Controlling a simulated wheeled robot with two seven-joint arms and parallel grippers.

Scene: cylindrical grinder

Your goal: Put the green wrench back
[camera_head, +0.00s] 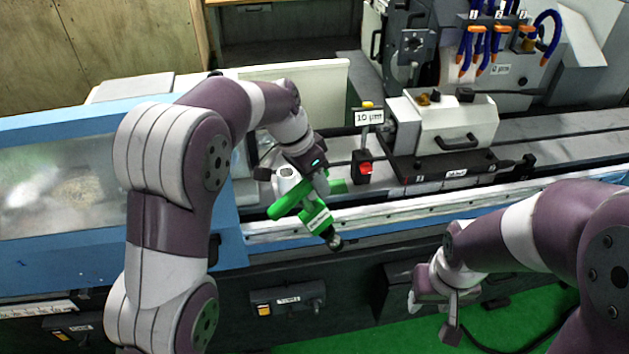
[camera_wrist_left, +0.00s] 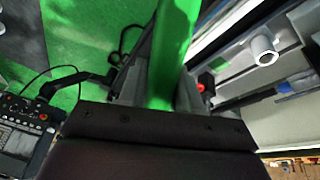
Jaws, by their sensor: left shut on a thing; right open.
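My left gripper (camera_head: 321,188) is shut on the green wrench (camera_head: 287,202), above the front rail of the machine. In the left wrist view the wrench (camera_wrist_left: 172,60) shows as a long green bar between the two fingers (camera_wrist_left: 160,92). A green piece with a white label (camera_head: 318,217) and a dark round end shows just below the gripper; I cannot tell whether it belongs to the wrench. The arm and gripper hide part of this area. My right gripper (camera_head: 438,298) is open and empty in front of the machine, low at the right.
A red button box (camera_head: 363,167) stands on the machine bed, near the left gripper. Behind it is a white workhead (camera_head: 443,122) with a black handle. Blue coolant hoses (camera_head: 483,45) hang at the back. A blue guard with a window (camera_head: 60,190) is at the left. The floor (camera_head: 400,335) is green.

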